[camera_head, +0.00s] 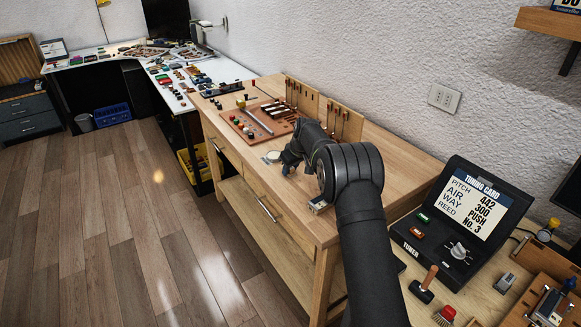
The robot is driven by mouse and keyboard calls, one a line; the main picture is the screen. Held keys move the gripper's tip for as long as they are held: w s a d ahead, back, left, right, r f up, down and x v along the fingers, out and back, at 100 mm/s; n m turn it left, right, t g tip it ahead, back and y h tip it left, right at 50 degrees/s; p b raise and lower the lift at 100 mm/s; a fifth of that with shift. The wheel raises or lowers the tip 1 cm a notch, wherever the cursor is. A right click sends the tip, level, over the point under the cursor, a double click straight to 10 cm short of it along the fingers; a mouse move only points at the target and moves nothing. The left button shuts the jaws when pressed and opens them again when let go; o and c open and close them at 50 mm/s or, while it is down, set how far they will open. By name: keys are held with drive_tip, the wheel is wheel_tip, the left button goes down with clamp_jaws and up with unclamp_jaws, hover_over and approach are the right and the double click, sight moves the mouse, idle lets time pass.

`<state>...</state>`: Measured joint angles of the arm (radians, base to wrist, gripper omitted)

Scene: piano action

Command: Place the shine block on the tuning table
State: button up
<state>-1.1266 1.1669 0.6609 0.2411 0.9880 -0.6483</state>
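My gripper (290,165) is low over the wooden workbench (270,182), near its front edge. It is small and dark in this view, and its fingers are too unclear to show whether they are open or hold anything. A pale round piece (273,156) lies just left of it. A small silvery block (319,205) sits at the bench's front right edge, beside my arm. I cannot tell for certain which piece is the shine block. The table with the tuner (462,225) is at the lower right, its wood top (470,297) partly hidden by my arm.
A hammer (423,285), a red brush (445,315) and a metal piece (504,282) lie in front of the tuner. A white cluttered counter (185,85) runs behind left.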

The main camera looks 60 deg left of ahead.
drive_tip(key=o, duration=0.4)
drive_tip(key=shift+c, duration=0.2)
drive_tip(key=shift+r, duration=0.1)
drive_tip(key=v, duration=1.7)
drive_tip(key=shift+s+a+r, duration=0.1)
drive_tip(key=shift+s+r, duration=0.1)
drive_tip(key=shift+r, duration=0.05)
